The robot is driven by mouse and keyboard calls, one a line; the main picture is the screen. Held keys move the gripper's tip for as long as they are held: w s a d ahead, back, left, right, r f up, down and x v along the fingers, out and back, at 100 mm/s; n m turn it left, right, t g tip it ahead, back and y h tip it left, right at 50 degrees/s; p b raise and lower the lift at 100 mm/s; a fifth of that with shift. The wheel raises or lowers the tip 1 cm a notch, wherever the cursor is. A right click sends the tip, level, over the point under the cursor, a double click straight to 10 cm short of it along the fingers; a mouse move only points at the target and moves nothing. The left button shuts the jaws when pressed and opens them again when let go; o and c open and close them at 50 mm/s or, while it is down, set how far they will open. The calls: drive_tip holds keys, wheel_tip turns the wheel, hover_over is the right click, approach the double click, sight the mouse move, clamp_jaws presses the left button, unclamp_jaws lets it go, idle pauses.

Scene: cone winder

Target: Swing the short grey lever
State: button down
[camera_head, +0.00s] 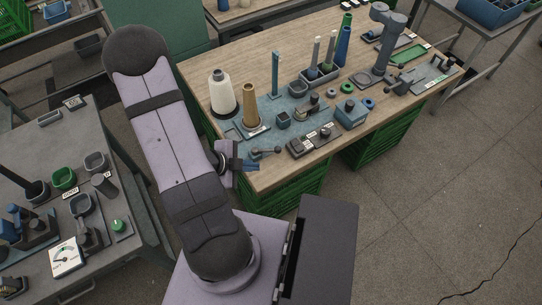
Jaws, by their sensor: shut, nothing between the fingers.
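My gripper (257,165) is at the near left corner of the wooden table (340,146), at the end of the lilac and dark arm. Its fingers are shut and empty, and part of it is hidden by the arm. A short dark grey lever (265,152) with a round knob shows just above the fingers, at the table's near edge. I cannot tell whether the gripper touches it.
A white thread cone (221,92) and a tan cone (251,105) stand behind the lever. A dark switch box (313,140) and a blue box (351,112) are to its right. A grey side table (120,180) with small parts is at left.

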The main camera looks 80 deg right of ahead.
sight(275, 148)
drive_tip(key=x, duration=0.9)
drive_tip(key=shift+s+d+f+p, duration=0.15)
drive_tip(key=shift+s+f+p, duration=0.1)
drive_tip(key=shift+p, duration=0.1)
drive_tip(key=shift+w+d+r+p, duration=0.1)
drive_tip(key=shift+d+r+p, duration=0.15)
drive_tip(key=shift+d+p, duration=0.25)
drive_tip(key=shift+d+r+p, duration=0.2)
drive_tip(key=shift+d+p, duration=0.1)
drive_tip(key=shift+d, duration=0.35)
drive_tip(key=shift+d+p, duration=0.3)
drive_tip(key=shift+d, duration=0.5)
drive_tip(key=shift+s+d+f+n+t+h+b, duration=0.2)
drive_tip(key=shift+d+n+t+h+b, duration=0.3)
drive_tip(key=shift+n+b, duration=0.55)
drive_tip(key=shift+d+n+t+h+b, duration=0.3)
drive_tip(key=shift+d+n+t+b, duration=0.45)
drive_tip(key=shift+n+b, duration=0.3)
drive_tip(key=shift+d+r+n+t+b, duration=0.1)
drive_tip(key=shift+d+n+t+b, duration=0.5)
drive_tip(key=shift+n, duration=0.5)
drive_tip(key=shift+w+d+r, duration=0.1)
drive_tip(key=shift+w+d, duration=0.15)
drive_tip(key=shift+d, duration=0.15)
